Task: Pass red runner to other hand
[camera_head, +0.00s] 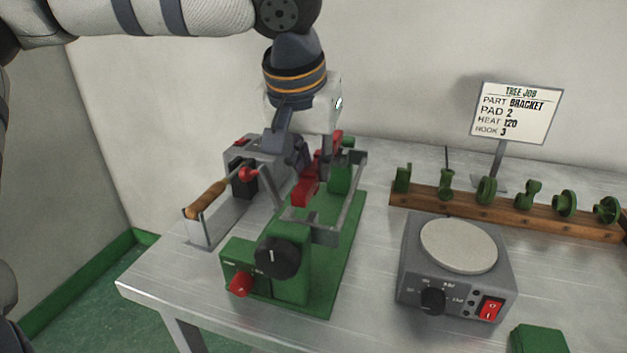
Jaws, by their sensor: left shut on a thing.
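My left gripper (308,160) comes down from above over the green machine on the table. It is shut on the red runner (305,191), whose lower end shows below and between the fingers. The gripper and the grey frame of the machine hide part of the runner. I cannot tell whether the runner touches the machine. My right gripper is not in view.
The green machine (333,265) has a grey frame and a black knob. Beside it stand a wood-handled tool (207,198), a grey hot plate unit (411,275), a wooden rack (460,206) of green parts and a sign (516,112). Bare table (370,300) shows between the machine and the hot plate.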

